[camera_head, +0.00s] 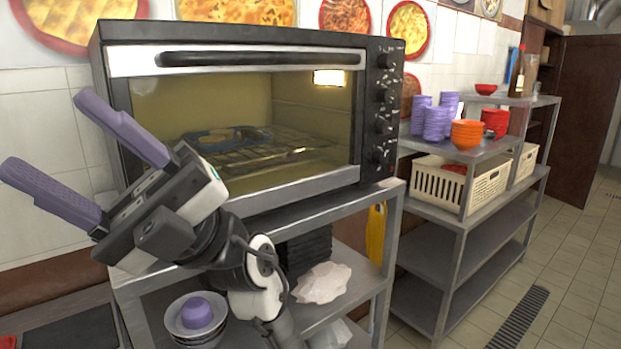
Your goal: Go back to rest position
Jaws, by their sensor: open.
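My gripper (88,147) is at the left of the head view, in front of the oven's left side. Its two purple fingers are spread apart and point up and left, with nothing between them. The black oven (225,200) stands on a metal shelf unit, and its door looks closed. Through the glass I see a blue tray (222,136) with food on the wire rack. My forearm comes up from the bottom of the picture, in front of the shelf, and hides part of it.
A shelf unit (470,215) on the right holds purple cups (437,122), orange bowls (467,133) and a cream basket (437,184). Stacked bowls (197,318) with a purple one on top sit below my arm. The tiled floor (575,270) at the right is free, with a drain grate (518,318).

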